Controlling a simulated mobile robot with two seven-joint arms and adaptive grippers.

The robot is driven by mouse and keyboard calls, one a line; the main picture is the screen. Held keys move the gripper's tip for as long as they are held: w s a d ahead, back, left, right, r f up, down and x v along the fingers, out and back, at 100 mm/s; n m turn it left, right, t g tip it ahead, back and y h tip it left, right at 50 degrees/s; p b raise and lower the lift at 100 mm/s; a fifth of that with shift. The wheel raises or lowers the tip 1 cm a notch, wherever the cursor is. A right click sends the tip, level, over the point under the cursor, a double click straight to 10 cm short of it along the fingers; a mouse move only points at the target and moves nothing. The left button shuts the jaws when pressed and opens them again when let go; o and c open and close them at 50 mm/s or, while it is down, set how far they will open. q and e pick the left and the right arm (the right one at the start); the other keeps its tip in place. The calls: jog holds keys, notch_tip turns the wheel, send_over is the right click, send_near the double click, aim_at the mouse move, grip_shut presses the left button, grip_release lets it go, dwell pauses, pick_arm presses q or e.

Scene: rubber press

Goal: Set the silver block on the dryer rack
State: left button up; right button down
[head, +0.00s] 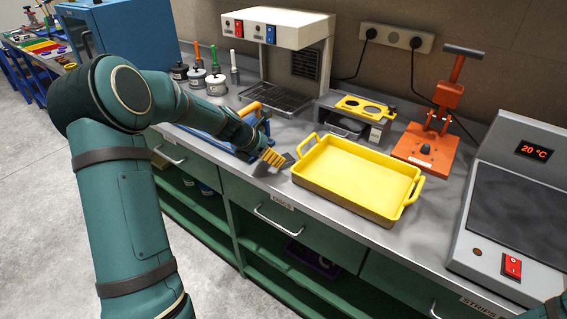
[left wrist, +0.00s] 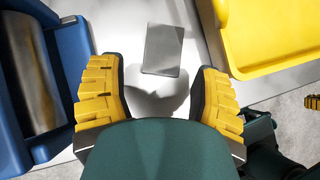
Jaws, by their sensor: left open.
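The silver block, a flat grey slab, lies on the grey worktop between my left fingers' far ends in the left wrist view (left wrist: 164,48); in the head view the silver block (head: 286,160) shows only in part beside the fingers. My left gripper (head: 272,157) is open and empty, with its yellow ridged fingers (left wrist: 160,92) spread short of the block. The dryer rack (head: 277,98) is a dark grille under a beige hood with red and blue switches, behind my left gripper, and looks empty. A yellow fingertip of my right gripper (left wrist: 312,102) shows at the left wrist view's right edge.
A yellow two-handled tray (head: 340,205) stands close to the right of the block. A blue roller device (head: 215,125) is close to its left. An orange press (head: 430,145) and a hot plate (head: 520,205) stand farther right, lidded pots (head: 197,78) at the back left.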

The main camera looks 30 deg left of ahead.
pick_arm(q)
jog(key=x, duration=0.2)
jog(key=b+x, duration=0.1)
jog(key=x, duration=0.2)
jog(key=shift+w+d+r, duration=0.1)
jog(key=shift+d, duration=0.15)
jog(key=shift+r, duration=0.1)
jog(key=c, duration=1.1)
jog(key=shift+r, duration=0.15)
